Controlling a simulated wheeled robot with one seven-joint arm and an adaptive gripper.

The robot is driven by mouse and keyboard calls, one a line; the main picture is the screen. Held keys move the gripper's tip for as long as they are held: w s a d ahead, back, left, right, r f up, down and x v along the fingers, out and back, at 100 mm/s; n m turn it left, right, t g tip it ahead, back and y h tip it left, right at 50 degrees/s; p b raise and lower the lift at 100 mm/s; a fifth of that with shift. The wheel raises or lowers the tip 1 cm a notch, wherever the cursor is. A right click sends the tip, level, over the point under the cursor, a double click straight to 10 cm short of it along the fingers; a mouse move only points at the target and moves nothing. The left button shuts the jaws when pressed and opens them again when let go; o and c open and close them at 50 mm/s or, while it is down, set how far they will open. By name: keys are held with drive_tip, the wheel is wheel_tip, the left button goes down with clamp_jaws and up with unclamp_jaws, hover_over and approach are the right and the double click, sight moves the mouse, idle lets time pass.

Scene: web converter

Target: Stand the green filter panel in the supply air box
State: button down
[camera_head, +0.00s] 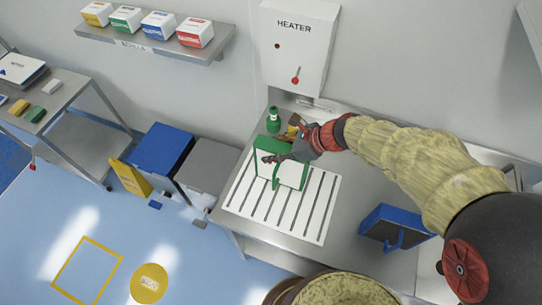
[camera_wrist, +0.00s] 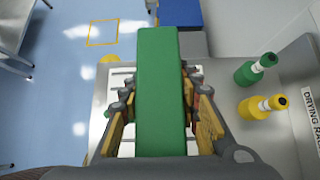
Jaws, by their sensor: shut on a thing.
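The green filter panel (camera_head: 291,174), with a pale face and a green edge, is held over the white slatted rack (camera_head: 240,195). My gripper (camera_head: 279,158) is shut on its upper part. In the wrist view the panel's green edge (camera_wrist: 158,75) stands between the two fingers of my gripper (camera_wrist: 158,105). Whether its bottom touches the rack I cannot tell. I cannot pick out the supply air box with certainty in either view.
A blue panel with a handle (camera_head: 395,228) lies on the counter to the right. A green bottle (camera_head: 273,120) and a yellow bottle (camera_wrist: 262,107) stand behind the rack. The HEATER box (camera_head: 298,45) hangs above. Blue (camera_head: 160,150) and grey (camera_head: 207,168) bins stand left of the counter.

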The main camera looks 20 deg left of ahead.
drive_tip(key=shift+w+a+f, duration=0.3)
drive_tip(key=shift+f, duration=0.2)
drive_tip(key=shift+w+a+f+b, duration=0.15)
drive_tip(key=shift+f+b, duration=0.15)
drive_tip(key=shift+f, duration=1.55)
drive_tip(key=c, duration=1.4)
unclamp_jaws()
drive_tip(key=shift+o, duration=0.5)
drive_tip(key=p+v, duration=0.1)
drive_tip(key=v, duration=1.1)
